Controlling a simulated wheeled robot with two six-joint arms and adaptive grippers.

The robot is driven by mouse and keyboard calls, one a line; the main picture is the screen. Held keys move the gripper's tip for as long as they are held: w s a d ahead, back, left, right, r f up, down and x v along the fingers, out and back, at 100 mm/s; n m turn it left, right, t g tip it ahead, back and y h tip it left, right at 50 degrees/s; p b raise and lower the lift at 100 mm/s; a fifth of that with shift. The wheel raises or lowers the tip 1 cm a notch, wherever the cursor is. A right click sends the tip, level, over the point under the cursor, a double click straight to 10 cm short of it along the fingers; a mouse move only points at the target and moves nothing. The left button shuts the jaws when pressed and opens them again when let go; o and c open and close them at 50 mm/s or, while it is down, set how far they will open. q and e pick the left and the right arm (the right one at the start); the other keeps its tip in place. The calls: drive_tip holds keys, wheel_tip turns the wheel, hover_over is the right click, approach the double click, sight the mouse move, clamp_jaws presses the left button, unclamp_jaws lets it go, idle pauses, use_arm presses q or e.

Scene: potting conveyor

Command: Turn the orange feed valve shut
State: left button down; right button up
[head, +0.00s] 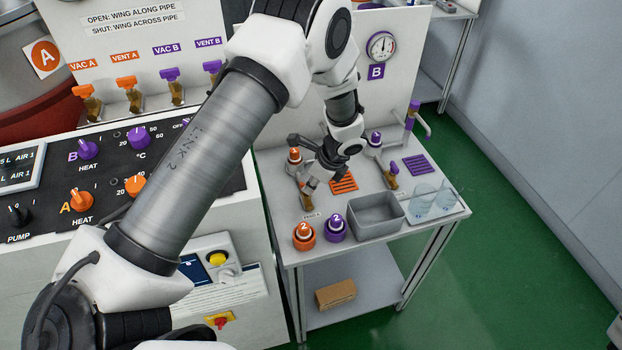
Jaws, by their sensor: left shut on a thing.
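My left gripper (312,170) reaches down over the left part of the small grey bench. It is shut at the orange feed valve, whose brass body (307,198) shows just below the fingers. A purple-handled valve (392,174) stands apart to the right on the same bench. My right gripper is not in view.
An orange cap marked 1 (294,156) is close beside the left fingers. Orange (304,236) and purple (336,228) caps marked 2, a grey bin (376,228) and clear cups (424,200) stand along the front. A control panel (60,165) is at left.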

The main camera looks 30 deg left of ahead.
use_arm(q)
drive_tip(key=n, duration=0.1)
drive_tip(key=n+g, duration=0.1)
drive_tip(key=n, duration=0.2)
drive_tip(key=shift+w+a+f+g+h, duration=0.1)
drive_tip(key=shift+w+g+h, duration=0.2)
drive_tip(key=shift+g, duration=0.1)
drive_tip(key=shift+a+n+g+h, duration=0.1)
drive_tip(key=shift+n+g+h, duration=0.4)
drive_tip(key=shift+n, duration=1.5)
drive_tip(key=c, duration=1.2)
unclamp_jaws()
drive_tip(key=shift+a, duration=0.1)
drive_tip(key=v, duration=1.2)
drive_tip(key=shift+w+a, duration=0.1)
drive_tip(key=shift+f, duration=0.1)
